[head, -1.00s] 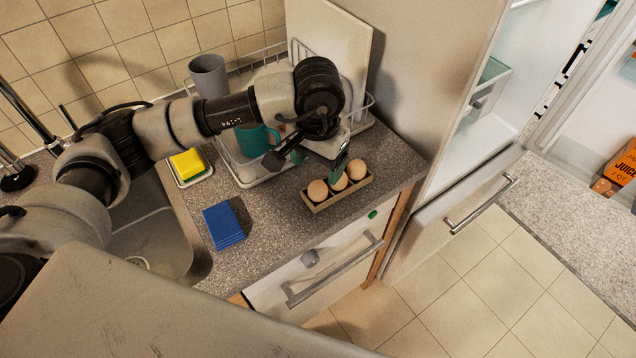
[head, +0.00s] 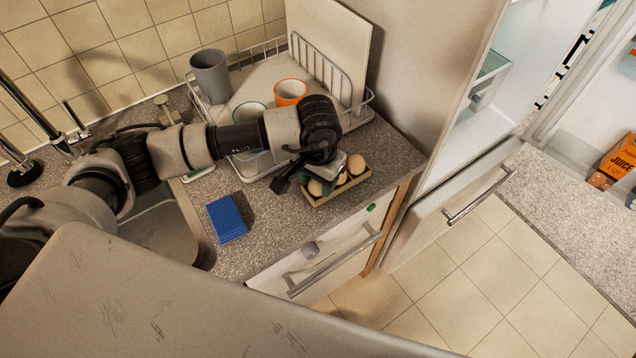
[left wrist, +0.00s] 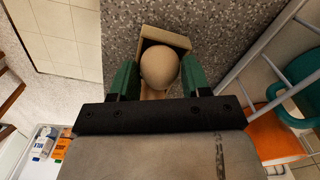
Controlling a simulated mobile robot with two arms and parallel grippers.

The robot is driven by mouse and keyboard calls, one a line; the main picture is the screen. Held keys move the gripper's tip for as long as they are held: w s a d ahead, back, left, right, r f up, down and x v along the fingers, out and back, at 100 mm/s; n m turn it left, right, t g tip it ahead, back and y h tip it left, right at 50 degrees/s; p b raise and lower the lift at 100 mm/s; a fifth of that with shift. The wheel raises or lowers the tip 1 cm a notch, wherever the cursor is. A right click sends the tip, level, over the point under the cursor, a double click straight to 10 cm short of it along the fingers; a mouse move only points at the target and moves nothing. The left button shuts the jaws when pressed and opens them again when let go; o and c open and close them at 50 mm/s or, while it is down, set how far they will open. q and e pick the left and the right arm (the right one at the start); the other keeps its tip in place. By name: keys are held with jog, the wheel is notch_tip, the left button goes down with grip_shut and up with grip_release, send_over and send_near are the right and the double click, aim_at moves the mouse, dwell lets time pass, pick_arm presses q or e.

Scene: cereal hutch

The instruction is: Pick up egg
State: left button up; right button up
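A small tan egg holder (head: 333,195) with three brown eggs stands on the counter near its front edge. The left-end egg (head: 316,188) is nearest my left gripper (head: 318,182). The middle egg (head: 341,179) and the right egg (head: 356,164) show beside the gripper. In the left wrist view, my left gripper's green fingers (left wrist: 160,78) are apart, on either side of an egg (left wrist: 159,66). Any gap between fingers and egg is very small, and contact is unclear. The holder's end (left wrist: 165,36) shows beyond that egg. My right gripper is not in view.
A wire dish rack (head: 355,112) with a grey cup (head: 210,75), an orange-rimmed cup (head: 291,92) and a cutting board (head: 330,50) stands behind the holder. A blue sponge stack (head: 226,219) lies left. The fridge stands open at right.

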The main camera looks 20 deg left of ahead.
pick_arm(q)
jog(key=shift+c, duration=1.2)
jog(key=shift+w+r+b, duration=0.1)
jog(key=shift+r+b, duration=0.25)
jog(key=shift+r, duration=0.25)
notch_tip(320, 180, up, 3)
jog(key=shift+f+b, duration=0.15)
jog(key=shift+b, duration=0.6)
jog(key=w+d+r+b, duration=0.4)
jog(key=d+r, duration=0.3)
jog(key=d, duration=0.4)
